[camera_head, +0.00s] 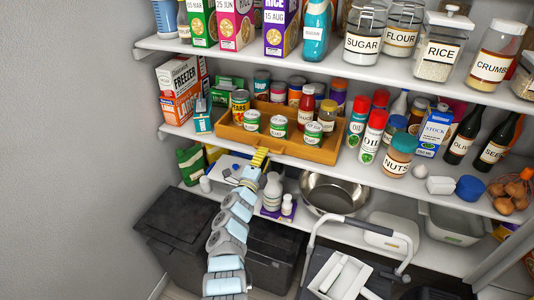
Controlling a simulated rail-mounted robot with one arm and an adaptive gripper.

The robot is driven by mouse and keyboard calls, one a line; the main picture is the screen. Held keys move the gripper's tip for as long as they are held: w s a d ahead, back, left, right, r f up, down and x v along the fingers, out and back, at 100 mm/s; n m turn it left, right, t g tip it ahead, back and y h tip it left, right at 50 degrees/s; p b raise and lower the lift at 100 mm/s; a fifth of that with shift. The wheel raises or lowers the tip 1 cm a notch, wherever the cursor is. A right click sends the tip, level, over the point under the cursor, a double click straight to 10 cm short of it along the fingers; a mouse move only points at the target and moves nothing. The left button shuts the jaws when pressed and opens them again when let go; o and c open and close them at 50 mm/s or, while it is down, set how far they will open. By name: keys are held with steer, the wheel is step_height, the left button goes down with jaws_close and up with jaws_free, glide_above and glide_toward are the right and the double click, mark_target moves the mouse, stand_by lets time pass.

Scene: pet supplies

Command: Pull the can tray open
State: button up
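The can tray (323,155) is a shallow orange-brown tray on the middle shelf. Its front edge lies near the shelf's front edge. It holds several cans, among them a green-lidded can (278,126) and a can (240,104) at its left end, plus a red-capped sauce bottle (306,105). My arm reaches up from below. My gripper (260,157), with a yellow part at its end, is at the front of the tray, left of its middle. It looks close to or touching the tray front; contact is unclear. The fingertips are too small to tell open from shut.
Oil bottles (373,133) and a nuts jar (398,155) stand just right of the tray. A freezer-bag box (181,91) stands to its left. Jars line the shelf above. A metal bowl (333,193) and a white bottle (272,192) are on the shelf below, near my arm.

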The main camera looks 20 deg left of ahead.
steer(key=shift+w+r+b, duration=0.15)
steer(key=shift+w+b, duration=0.45)
steer(key=shift+w, duration=0.1)
steer(key=shift+w+r+b, duration=0.1)
steer(key=shift+w+b, duration=0.45)
steer(key=shift+w, duration=0.15)
jaws_close()
